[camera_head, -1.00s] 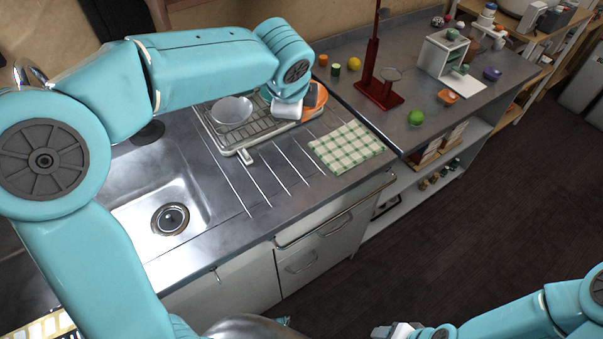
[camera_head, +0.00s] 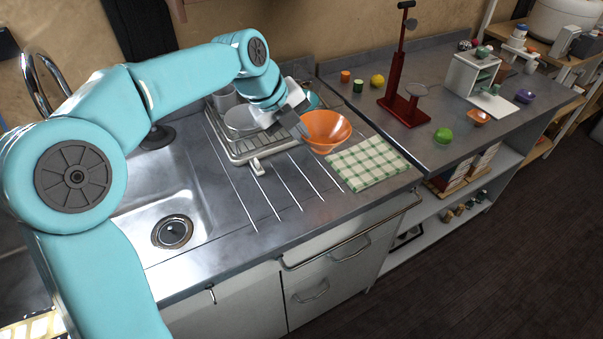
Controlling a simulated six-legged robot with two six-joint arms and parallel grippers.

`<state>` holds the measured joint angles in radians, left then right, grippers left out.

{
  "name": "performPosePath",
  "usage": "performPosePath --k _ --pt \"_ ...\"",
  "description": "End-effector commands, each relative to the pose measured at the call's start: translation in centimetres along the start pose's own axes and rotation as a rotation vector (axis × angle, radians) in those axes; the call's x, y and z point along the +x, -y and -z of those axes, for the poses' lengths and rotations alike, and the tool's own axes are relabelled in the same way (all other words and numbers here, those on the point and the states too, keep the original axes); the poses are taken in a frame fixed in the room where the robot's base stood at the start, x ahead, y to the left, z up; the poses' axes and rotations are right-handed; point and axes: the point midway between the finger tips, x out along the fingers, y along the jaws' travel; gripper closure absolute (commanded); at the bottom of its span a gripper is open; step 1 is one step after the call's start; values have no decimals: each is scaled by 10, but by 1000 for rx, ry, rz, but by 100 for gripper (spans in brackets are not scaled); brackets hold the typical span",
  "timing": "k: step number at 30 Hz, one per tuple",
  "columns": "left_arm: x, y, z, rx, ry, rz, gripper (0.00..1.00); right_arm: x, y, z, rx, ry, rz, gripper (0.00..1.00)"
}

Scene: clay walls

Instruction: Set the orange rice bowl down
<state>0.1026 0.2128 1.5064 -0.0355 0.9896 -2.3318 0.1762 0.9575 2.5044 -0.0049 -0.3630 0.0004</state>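The orange rice bowl (camera_head: 326,128) is at the right end of the dish rack, just behind the checked cloth. Its open side faces up and toward me. My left gripper (camera_head: 299,127) reaches in from the left, with its fingers at the bowl's left rim. It looks shut on that rim, though the fingertips are small and partly hidden. I cannot tell whether the bowl's underside touches the counter. My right gripper is not in view.
The wire dish rack (camera_head: 262,152) holds a clear bowl (camera_head: 241,120). A green-checked cloth (camera_head: 368,164) lies flat on the counter. The sink (camera_head: 172,231) is at front left. A red stand (camera_head: 402,108) and a green ball (camera_head: 443,135) are farther right.

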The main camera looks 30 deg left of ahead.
Motion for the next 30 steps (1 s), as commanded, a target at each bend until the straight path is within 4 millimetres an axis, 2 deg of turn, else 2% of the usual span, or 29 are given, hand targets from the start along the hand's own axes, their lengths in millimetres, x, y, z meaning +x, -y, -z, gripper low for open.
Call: performPosePath --k 1,4,11,18,29,30 --pt "15 -9 0 -3 -1 -3 100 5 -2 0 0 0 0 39" --pt "35 -20 1 -2 0 -2 100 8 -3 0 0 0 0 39" --pt "57 -31 2 -2 1 1 100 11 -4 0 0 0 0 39" --pt "88 -49 3 -2 1 -1 100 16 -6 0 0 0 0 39" --pt "93 -51 3 -1 2 1 100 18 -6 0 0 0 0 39" --pt "93 -51 3 -1 2 0 89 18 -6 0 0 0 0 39"
